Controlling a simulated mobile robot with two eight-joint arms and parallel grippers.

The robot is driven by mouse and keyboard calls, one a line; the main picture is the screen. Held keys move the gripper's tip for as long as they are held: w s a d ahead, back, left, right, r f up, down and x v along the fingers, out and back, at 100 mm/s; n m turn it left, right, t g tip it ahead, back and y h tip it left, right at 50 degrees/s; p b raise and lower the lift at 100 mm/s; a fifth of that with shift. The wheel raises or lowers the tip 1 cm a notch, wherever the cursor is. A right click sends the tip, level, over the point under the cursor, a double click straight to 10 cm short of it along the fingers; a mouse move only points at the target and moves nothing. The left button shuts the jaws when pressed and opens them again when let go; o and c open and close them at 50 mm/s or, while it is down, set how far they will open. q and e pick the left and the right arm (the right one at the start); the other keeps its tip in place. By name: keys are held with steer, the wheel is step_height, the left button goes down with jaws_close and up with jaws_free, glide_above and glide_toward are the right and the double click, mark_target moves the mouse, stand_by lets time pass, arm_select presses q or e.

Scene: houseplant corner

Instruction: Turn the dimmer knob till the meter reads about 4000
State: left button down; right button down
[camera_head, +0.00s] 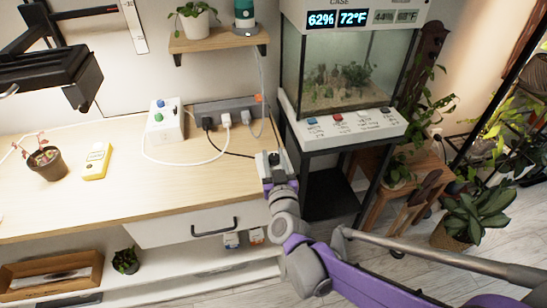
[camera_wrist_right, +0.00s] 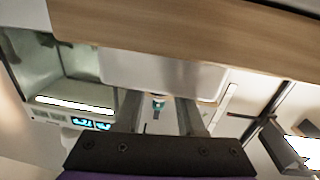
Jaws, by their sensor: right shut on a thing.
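The white control box (camera_head: 164,124) stands at the back of the wooden desk, with a blue and a green piece on its top. Which piece is the dimmer knob I cannot tell. A yellow handheld meter (camera_head: 95,161) lies on the desk to its left; its reading is too small to make out. My right gripper (camera_head: 268,160) is by the desk's right end, well right of the box and apart from it. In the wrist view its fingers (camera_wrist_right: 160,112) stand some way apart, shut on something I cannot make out. My left gripper is not in view.
A power strip (camera_head: 228,110) with plugs and cables lies along the back of the desk. A potted plant (camera_head: 46,162) stands at left, under a black lamp (camera_head: 50,75). A glass tank (camera_head: 345,70) stands close right of my gripper. The desk's front (camera_head: 150,190) is clear.

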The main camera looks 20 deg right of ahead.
steer(key=c, duration=0.5)
jaws_free()
steer(key=s, duration=0.3)
steer(key=s+a+p, duration=0.1)
steer(key=s, duration=0.6)
steer(key=shift+s+a, duration=0.35)
steer(key=shift+a, duration=0.05)
